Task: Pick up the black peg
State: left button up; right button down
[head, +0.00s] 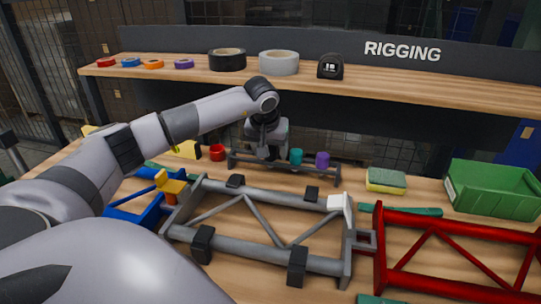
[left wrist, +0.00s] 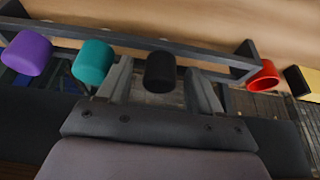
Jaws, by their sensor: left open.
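The black peg (left wrist: 160,75) sits in the dark rack (left wrist: 120,38) in the left wrist view, to the right of a teal peg (left wrist: 92,62) and a purple peg (left wrist: 27,53). My left gripper (head: 264,152) is over the rack (head: 310,172) in the head view, left of the teal peg (head: 296,156) and purple peg (head: 322,159). Its jaws are open, with one finger on each side of the black peg. Contact cannot be told. The black peg is hidden behind the gripper in the head view. My right gripper is not in view.
A grey frame (head: 265,258) and a red frame (head: 450,225) lie in front. A sponge (head: 386,180) and green bin (head: 493,190) are at right. A shelf (head: 400,91) overhangs behind.

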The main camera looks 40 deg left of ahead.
pick_arm(q)
jog(key=c, duration=1.2)
jog(key=shift+o, duration=0.2)
jog(key=shift+r, duration=0.1)
notch_tip(320, 180, up, 19)
jog(key=p, duration=0.2)
notch_tip(320, 180, up, 6)
jog(key=p, duration=0.7)
send_over(270, 148)
jog(key=shift+w, duration=0.1)
